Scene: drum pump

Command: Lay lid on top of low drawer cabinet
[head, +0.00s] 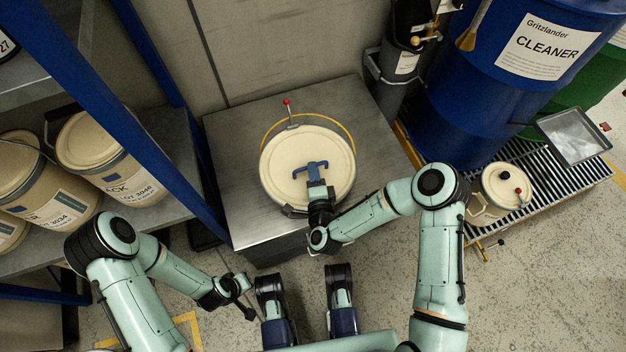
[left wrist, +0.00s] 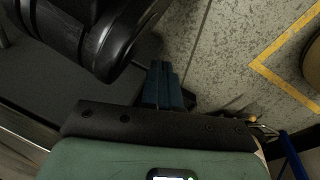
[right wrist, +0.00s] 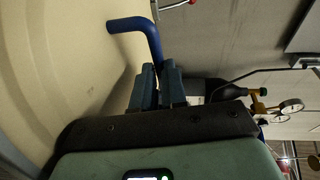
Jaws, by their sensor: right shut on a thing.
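The cream round lid (head: 285,165) lies on, or just over, a pail on the low drawer cabinet (head: 235,135); I cannot tell whether there is a gap. My right gripper (head: 317,184) is shut on this handle. In the right wrist view the blue handle (right wrist: 142,28) rises from the jaws (right wrist: 158,80), with the cream lid (right wrist: 60,60) filling the left side. My left gripper (head: 238,284) is low in front of the cabinet, empty; its fingers (left wrist: 160,75) are together in the left wrist view.
A yellow hoop (head: 351,140) and a red-knobbed rod (head: 287,104) stand at the pail's far edge. A blue cleaner drum (head: 480,110) is at right, near a small cream-lidded container (head: 500,185). Shelves with tan pails (head: 110,150) stand left. The cabinet top is bare left of the pail.

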